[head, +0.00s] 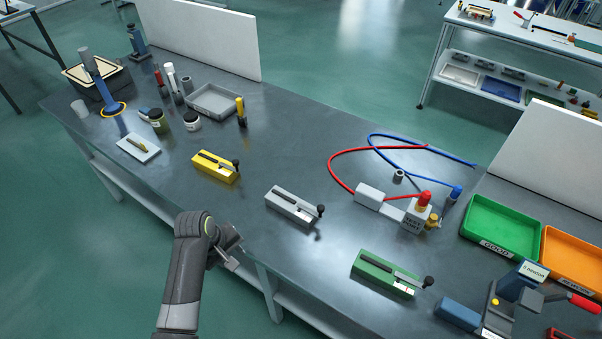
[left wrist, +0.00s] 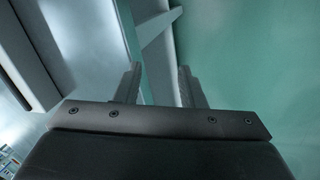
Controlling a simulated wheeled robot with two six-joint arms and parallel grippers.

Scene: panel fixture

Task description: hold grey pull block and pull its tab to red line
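The grey pull block (head: 290,204) lies in the middle of the table, between a yellow pull block (head: 214,167) and a green pull block (head: 385,272). A slot runs along its top, and its tab with a dark round knob (head: 320,209) is at its right end. I cannot make out the red line. My left gripper (head: 230,262) is in front of the table's near edge, left of and apart from the grey block. In the left wrist view its two fingers (left wrist: 158,88) stand apart with nothing between them. My right gripper is in neither view.
A test unit (head: 413,214) with red and blue cables stands behind the grey block. Green (head: 502,227) and orange (head: 573,257) trays are at the right. Bottles, a grey tray (head: 213,101) and a blue stand (head: 100,80) are at the left. The tabletop around the grey block is clear.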

